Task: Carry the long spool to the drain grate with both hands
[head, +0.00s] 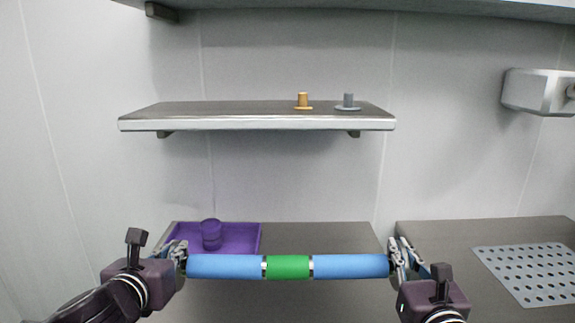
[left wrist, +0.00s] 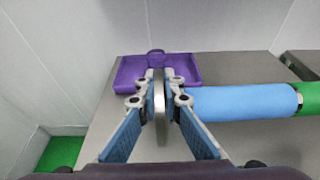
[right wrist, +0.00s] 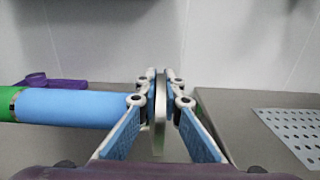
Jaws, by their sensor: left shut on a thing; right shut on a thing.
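The long spool (head: 288,267) has blue ends, a green middle and metal rings. It is level between my two grippers in the head view. My left gripper (head: 178,255) is shut on the metal end disc of the spool, and this disc shows edge-on in the left wrist view (left wrist: 160,105). My right gripper (head: 399,258) is shut on the other end disc, seen edge-on in the right wrist view (right wrist: 160,110). The drain grate (head: 530,272) is a perforated metal plate on the right counter. It also shows in the right wrist view (right wrist: 292,131).
A purple tray (head: 248,236) with a purple cup (head: 211,234) sits at the left of the left counter. A gap separates the two counters. A wall shelf (head: 220,117) above holds a gold knobbed piece (head: 303,101) and a grey one (head: 348,103). A metal fixture (head: 537,92) hangs at upper right.

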